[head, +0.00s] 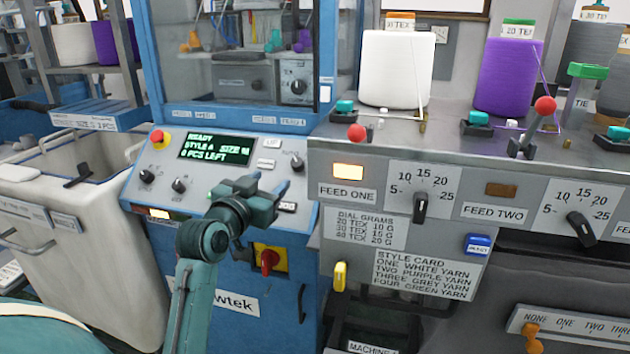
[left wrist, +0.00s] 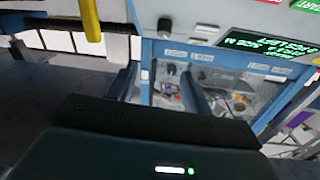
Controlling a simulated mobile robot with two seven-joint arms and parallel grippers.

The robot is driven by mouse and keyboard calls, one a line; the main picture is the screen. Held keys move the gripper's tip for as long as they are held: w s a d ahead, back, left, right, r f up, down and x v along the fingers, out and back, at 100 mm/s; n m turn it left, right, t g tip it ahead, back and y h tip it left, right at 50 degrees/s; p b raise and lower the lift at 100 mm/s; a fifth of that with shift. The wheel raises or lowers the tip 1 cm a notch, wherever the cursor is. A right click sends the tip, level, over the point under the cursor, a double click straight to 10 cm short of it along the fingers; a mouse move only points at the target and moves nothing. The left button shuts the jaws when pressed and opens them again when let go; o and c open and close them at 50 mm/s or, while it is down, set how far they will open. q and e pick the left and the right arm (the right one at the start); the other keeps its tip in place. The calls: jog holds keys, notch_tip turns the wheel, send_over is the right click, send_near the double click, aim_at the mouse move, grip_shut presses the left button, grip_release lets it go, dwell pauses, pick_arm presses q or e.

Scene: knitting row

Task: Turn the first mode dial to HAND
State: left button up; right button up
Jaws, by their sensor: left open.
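The mode dial (head: 297,165) is a small dark knob on the right of the sloped grey panel, under a small label that seems to read AUTO. I cannot make out clearly where it points. In the left wrist view, turned upside down, a dark knob (left wrist: 165,25) that looks like this dial shows beyond the fingers. My left gripper (head: 270,184) is open and empty over the panel's lower right, just below and left of the dial, apart from it. In the left wrist view its two fingers (left wrist: 158,84) stand apart. It hides part of the panel. My right gripper is not in view.
A lit display (head: 215,150) sits left of the dial, with a red stop button (head: 158,139) and two knobs beyond. A red switch (head: 269,259) and yellow handle (head: 340,276) lie lower. The grey yarn counter (head: 480,158) juts out close on the right.

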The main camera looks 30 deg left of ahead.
aim_at(296, 164)
pick_arm(q)
jog(key=w, duration=0.4)
jog(key=w+a+f+b, duration=0.1)
jog(key=w, duration=0.4)
jog(key=w+a+f+b, duration=0.1)
jog(key=w, duration=0.3)
jog(key=shift+w+a, duration=0.15)
jog(key=shift+w, duration=0.05)
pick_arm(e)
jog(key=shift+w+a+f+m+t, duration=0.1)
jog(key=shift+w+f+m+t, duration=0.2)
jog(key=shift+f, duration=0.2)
pick_arm(q)
jog(key=c, duration=1)
jog(key=shift+o, duration=0.2)
